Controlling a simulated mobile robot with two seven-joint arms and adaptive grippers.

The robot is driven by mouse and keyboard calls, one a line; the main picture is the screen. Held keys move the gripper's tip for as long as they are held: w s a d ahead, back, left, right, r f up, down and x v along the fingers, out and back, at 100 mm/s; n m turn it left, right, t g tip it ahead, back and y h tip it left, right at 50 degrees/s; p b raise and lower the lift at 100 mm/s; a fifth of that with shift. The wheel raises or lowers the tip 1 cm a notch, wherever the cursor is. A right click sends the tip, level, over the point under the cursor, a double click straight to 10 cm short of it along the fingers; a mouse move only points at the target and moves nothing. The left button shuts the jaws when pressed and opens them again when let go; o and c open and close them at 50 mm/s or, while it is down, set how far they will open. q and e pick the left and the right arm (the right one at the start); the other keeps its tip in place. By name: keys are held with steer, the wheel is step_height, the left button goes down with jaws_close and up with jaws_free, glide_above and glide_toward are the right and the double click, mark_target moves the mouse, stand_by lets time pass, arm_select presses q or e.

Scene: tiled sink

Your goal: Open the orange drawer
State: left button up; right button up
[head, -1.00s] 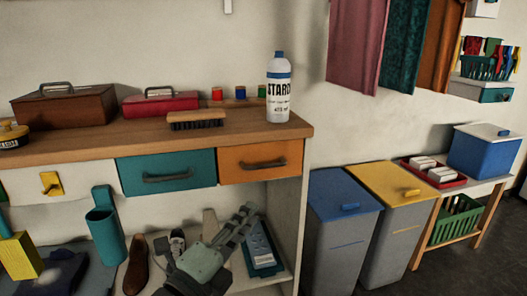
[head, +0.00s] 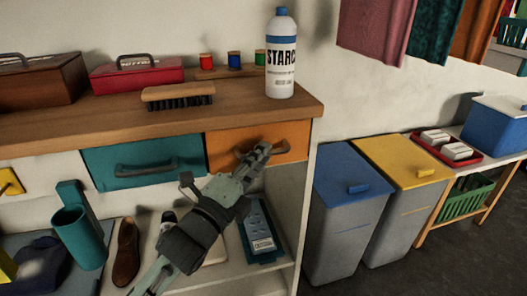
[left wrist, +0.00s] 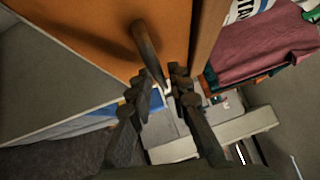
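The orange drawer (head: 284,154) is at the right end of the row under the wooden bench top. Its front looks flush with the teal drawer beside it, so it appears closed. Its dark bar handle (head: 276,146) is partly covered by my left gripper (head: 252,155). In the left wrist view the orange front (left wrist: 85,30) fills the upper left and the curved handle (left wrist: 146,45) runs down toward my left fingertips (left wrist: 163,75). A gap shows between the fingers, and the handle's lower end is at or between their tips; contact is unclear. My right gripper is out of view.
A teal drawer (head: 145,161) adjoins on the left. A starch bottle (head: 281,55) and brush (head: 178,96) stand on the bench top (head: 120,118) above. A teal tray (head: 262,232) lies on the shelf below. Blue (head: 345,190) and yellow-lidded bins (head: 400,165) stand to the right.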

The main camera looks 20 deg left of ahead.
arm_select(q)
steer(key=shift+x, duration=0.8)
jaws_close()
